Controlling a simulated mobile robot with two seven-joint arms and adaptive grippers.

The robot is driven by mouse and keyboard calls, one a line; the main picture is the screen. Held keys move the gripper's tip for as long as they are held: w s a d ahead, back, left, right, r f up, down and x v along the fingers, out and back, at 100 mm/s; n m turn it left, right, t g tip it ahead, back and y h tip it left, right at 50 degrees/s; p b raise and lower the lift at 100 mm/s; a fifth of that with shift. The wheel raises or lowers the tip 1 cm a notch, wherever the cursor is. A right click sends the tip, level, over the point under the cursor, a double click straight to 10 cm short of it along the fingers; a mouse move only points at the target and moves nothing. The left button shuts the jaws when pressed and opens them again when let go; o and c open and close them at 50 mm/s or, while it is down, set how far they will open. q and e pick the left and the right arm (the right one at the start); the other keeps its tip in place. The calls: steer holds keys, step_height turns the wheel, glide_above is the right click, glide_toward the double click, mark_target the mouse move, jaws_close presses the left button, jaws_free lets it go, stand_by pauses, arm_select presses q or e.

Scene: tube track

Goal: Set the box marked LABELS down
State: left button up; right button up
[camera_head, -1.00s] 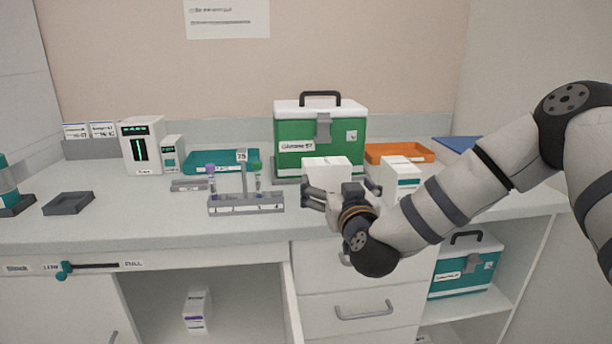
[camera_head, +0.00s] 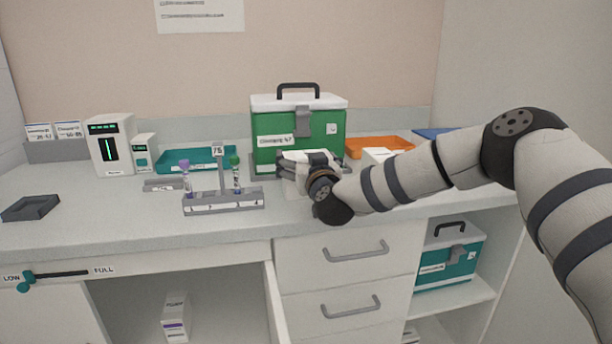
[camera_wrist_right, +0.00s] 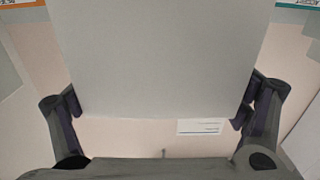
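A plain white box (camera_head: 297,187) is in my right gripper (camera_head: 308,163), in front of the green cooler in the head view. The gripper and wrist hide most of it, and no LABELS marking can be read. In the right wrist view the box (camera_wrist_right: 165,55) fills the space between the two fingers of the right gripper (camera_wrist_right: 160,107), which lie against its sides. The box is at the counter (camera_head: 120,225); I cannot tell whether its base touches the top. My left gripper is not in view.
The green cooler (camera_head: 325,130) stands close behind. A tube rack (camera_head: 225,203) is just left, with a teal tray (camera_head: 190,160) behind it. Another white box (camera_head: 374,155), partly hidden by my arm, and an orange tray (camera_head: 380,147) are right. Free counter lies at the front left.

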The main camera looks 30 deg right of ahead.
steer(key=c, duration=0.3)
steer(key=shift+c, duration=0.2)
